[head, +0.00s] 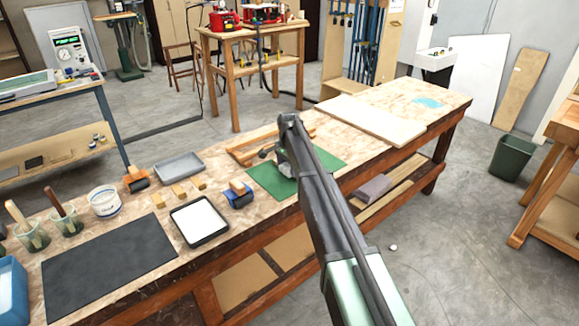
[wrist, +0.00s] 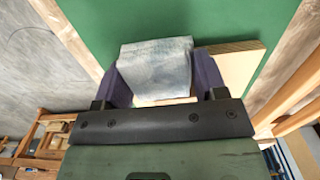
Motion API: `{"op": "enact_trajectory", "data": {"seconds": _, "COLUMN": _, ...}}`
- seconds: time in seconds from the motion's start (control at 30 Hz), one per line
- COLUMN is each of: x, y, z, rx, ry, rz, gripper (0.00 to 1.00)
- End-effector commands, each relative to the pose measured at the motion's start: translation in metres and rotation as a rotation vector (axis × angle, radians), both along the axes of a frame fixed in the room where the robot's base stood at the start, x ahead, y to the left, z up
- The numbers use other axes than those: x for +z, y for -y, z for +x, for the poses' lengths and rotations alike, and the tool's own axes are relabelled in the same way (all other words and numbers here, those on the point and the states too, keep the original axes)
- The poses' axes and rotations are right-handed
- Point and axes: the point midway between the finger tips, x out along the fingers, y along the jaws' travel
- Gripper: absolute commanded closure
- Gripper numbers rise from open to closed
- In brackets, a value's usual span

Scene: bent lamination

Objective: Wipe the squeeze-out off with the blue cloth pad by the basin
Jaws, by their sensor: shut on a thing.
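My gripper (wrist: 160,76) is shut on a folded, pale blue-grey cloth pad (wrist: 155,62), held between its two purple fingers. In the head view my gripper (head: 283,162) is low over the green mat (head: 262,178), partly hidden by my arm. A light wooden piece (wrist: 236,66) lies over the green mat (wrist: 100,22) beside and partly behind the pad in the wrist view. I cannot tell whether the pad touches it. No squeeze-out can be made out. A blue basin (head: 12,292) is cut off at the left edge.
Wooden strips (head: 262,141) lie at the mat's back edge. Left of the mat are a blue-handled roller (head: 238,195), a tray with white contents (head: 200,222), a white tub (head: 104,202) and a black mat (head: 110,262). A pale board (head: 372,120) lies right.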

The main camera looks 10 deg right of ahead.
Motion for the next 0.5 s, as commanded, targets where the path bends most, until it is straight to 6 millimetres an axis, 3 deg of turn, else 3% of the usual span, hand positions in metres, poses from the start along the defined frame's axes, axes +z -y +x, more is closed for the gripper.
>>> {"op": "enact_trajectory", "data": {"seconds": 0.2, "x": 0.025, "y": -0.009, "z": -0.005, "rx": 0.001, "ry": 0.000, "rz": 0.000, "gripper": 0.54}}
{"op": "enact_trajectory", "data": {"seconds": 0.5, "x": 0.033, "y": -0.010, "z": -0.006, "rx": 0.000, "ry": 0.000, "rz": 0.000, "gripper": 0.54}}
